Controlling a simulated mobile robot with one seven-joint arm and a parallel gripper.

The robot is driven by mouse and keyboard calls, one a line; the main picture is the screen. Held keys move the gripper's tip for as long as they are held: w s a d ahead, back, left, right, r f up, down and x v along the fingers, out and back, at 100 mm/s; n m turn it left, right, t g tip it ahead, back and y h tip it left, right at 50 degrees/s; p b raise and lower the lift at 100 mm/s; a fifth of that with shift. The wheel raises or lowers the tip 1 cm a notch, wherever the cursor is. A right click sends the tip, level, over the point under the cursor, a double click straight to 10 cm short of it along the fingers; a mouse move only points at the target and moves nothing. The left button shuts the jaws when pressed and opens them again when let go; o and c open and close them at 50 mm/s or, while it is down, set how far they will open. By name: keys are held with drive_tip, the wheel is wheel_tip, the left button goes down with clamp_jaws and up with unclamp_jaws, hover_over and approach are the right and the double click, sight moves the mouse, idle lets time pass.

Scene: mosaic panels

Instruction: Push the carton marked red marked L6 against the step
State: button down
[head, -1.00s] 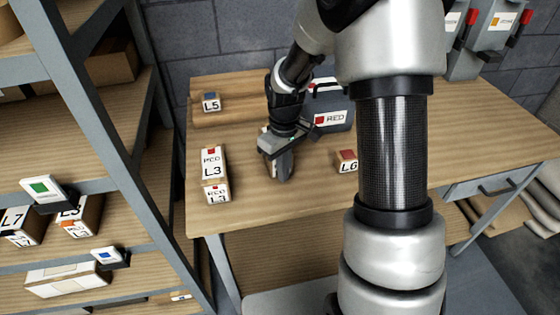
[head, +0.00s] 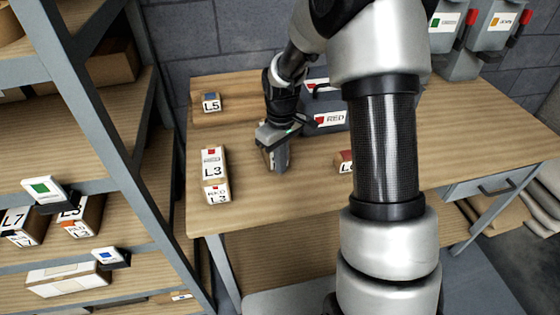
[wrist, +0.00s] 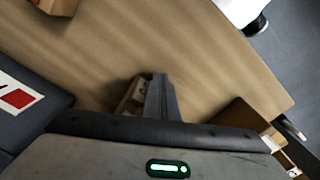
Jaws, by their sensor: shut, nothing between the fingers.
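The carton marked red and L6 (head: 345,160) stands on the workbench, largely hidden behind my arm; a brown carton at the top left of the wrist view (wrist: 58,5) looks like it. My gripper (head: 277,166) is shut and low over the bench, left of L6 and apart from it. Its fingers show in the wrist view (wrist: 160,97), beside a small brown thing (wrist: 128,98) whose label I cannot read. The raised wooden step (head: 237,88) lies along the back left of the bench.
A red-marked L3 carton (head: 213,172) stands near the bench's left front. A carton marked L5 (head: 211,102) is at the back left. A dark case labelled RED (head: 328,119) is right of my gripper. A loaded shelf (head: 120,150) stands left.

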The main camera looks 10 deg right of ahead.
drive_tip(key=shift+w, duration=0.45)
drive_tip(key=shift+w, duration=0.3)
drive_tip(key=shift+w, duration=0.55)
drive_tip(key=shift+w, duration=0.25)
drive_tip(key=shift+w+p, duration=0.35)
drive_tip(key=shift+w, duration=0.6)
drive_tip(key=shift+w, duration=0.2)
drive_tip(key=shift+w, duration=0.55)
drive_tip(key=shift+w, duration=0.25)
drive_tip(key=shift+w+p, duration=0.3)
drive_tip(key=shift+w, duration=0.75)
